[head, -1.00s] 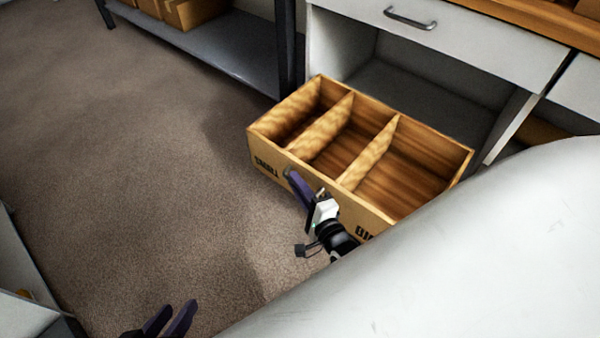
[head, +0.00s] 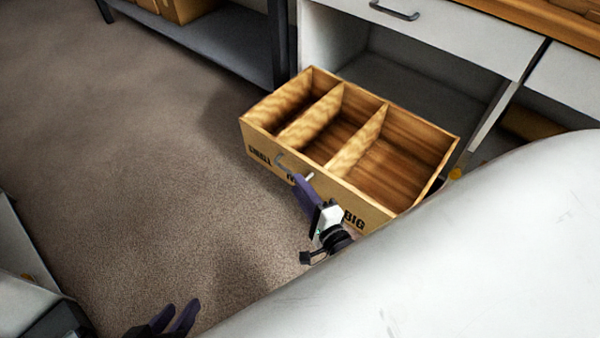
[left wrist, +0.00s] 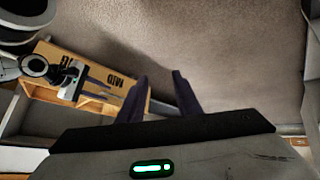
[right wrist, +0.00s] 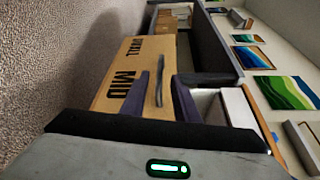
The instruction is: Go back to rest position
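A wooden drawer (head: 330,176) with three empty compartments stands out from the white cabinet. Its front reads SMALL, MID and BIG, with MID partly hidden by my right gripper in the head view. A grey handle (head: 281,160) is on the front; it also shows in the right wrist view (right wrist: 159,82). My right gripper (head: 299,180) is just in front of the drawer, its fingers apart on either side of the handle in its wrist view; I cannot tell whether they touch it. My left gripper (head: 180,309) is low at the left over the carpet, open and empty.
The white cabinet (head: 455,30) stands behind the drawer, and a grey shelf (head: 225,40) with boxes is at the top. Carpet (head: 130,150) is clear at the left. A pale surface (head: 480,260) blocks the lower right.

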